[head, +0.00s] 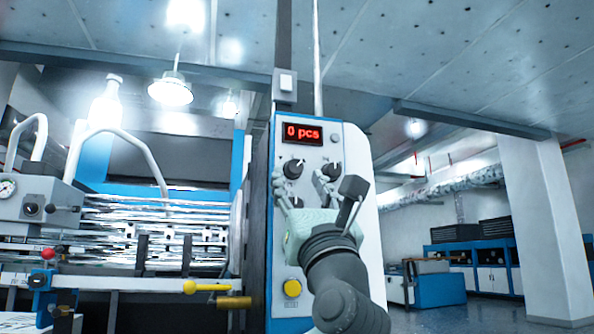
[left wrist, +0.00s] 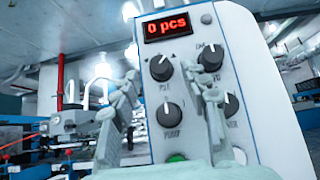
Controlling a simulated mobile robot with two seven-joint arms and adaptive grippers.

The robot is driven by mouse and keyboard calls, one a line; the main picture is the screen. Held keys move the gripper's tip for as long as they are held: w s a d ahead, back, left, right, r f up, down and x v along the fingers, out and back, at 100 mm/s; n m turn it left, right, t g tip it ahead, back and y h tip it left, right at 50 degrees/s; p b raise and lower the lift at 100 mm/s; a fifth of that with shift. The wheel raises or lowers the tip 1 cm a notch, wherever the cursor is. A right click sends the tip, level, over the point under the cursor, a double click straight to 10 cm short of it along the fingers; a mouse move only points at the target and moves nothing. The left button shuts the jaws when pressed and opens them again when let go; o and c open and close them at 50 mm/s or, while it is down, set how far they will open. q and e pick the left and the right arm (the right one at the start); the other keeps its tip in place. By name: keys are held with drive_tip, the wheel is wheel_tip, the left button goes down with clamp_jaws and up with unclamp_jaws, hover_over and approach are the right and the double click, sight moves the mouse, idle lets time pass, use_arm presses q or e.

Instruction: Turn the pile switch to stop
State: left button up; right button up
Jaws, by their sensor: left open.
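The pile switch (head: 293,168) is a round black knob with a light pointer mark, at the upper left of the control panel's knobs, below the red "0 pcs" display (head: 303,133). In the left wrist view the knob (left wrist: 161,68) has a blurred label under it, and its mark appears tilted up and right. My left gripper (head: 301,181) is open in front of the panel, and its fingers (left wrist: 162,74) appear on either side of the pile switch. I cannot tell whether they touch it. My right gripper is not in view.
Another knob (left wrist: 211,58) sits right of the pile switch, close to my right-hand finger. The pump knob (left wrist: 169,115) and one more (left wrist: 231,105) are below. A yellow button (head: 292,288) is lower on the panel. The roller machine (head: 150,225) stands at left.

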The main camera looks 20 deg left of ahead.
sight(294, 168)
use_arm(q)
drive_tip(key=shift+x, duration=1.2)
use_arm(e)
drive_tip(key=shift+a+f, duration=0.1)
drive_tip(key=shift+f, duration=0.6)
use_arm(q)
clamp_jaws()
drive_tip(key=shift+f, duration=0.1)
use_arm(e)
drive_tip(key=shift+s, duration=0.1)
